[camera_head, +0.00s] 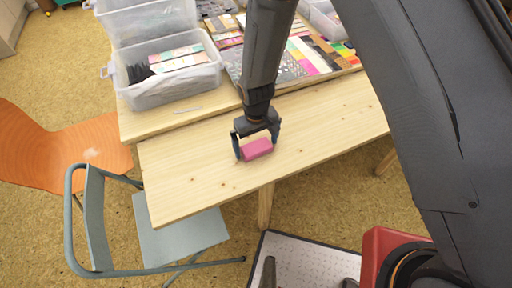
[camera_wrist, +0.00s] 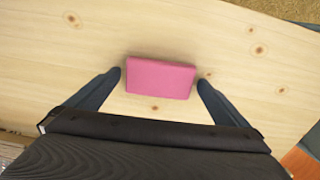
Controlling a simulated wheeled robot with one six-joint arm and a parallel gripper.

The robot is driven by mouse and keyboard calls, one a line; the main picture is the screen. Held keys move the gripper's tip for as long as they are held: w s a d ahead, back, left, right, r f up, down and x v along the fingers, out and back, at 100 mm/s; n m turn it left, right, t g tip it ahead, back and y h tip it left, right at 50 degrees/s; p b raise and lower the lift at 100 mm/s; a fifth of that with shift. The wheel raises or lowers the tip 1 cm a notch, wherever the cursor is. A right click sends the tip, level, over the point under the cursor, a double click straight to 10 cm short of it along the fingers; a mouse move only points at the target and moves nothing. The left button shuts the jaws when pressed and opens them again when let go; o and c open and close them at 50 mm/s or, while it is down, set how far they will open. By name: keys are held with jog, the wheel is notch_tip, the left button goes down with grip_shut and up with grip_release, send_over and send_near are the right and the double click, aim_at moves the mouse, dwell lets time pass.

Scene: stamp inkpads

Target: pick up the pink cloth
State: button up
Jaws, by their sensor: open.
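The pink cloth (camera_head: 257,149) is a small, flat pink block shape lying on the wooden table (camera_head: 188,184) near its front edge. It also shows in the wrist view (camera_wrist: 160,78), lying between my two fingertips. My gripper (camera_head: 257,146) is open, with one finger on either side of the pink cloth. In the wrist view a narrow gap shows on each side between finger and cloth, and my gripper (camera_wrist: 159,80) does not visibly grip it. I cannot tell the exact height of the fingertips above the tabletop.
Clear plastic bins (camera_head: 170,84) stand at the back left of the table. Coloured pads and cards (camera_head: 312,55) lie behind my arm. A grey folding chair (camera_head: 175,235) and an orange chair (camera_head: 75,152) stand at the left. Bare wood surrounds the cloth.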

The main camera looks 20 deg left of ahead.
aim_at(256, 146)
jog(key=shift+c, duration=0.4)
jog(key=c, duration=0.9)
notch_tip(256, 146, up, 10)
jog(key=b, duration=0.3)
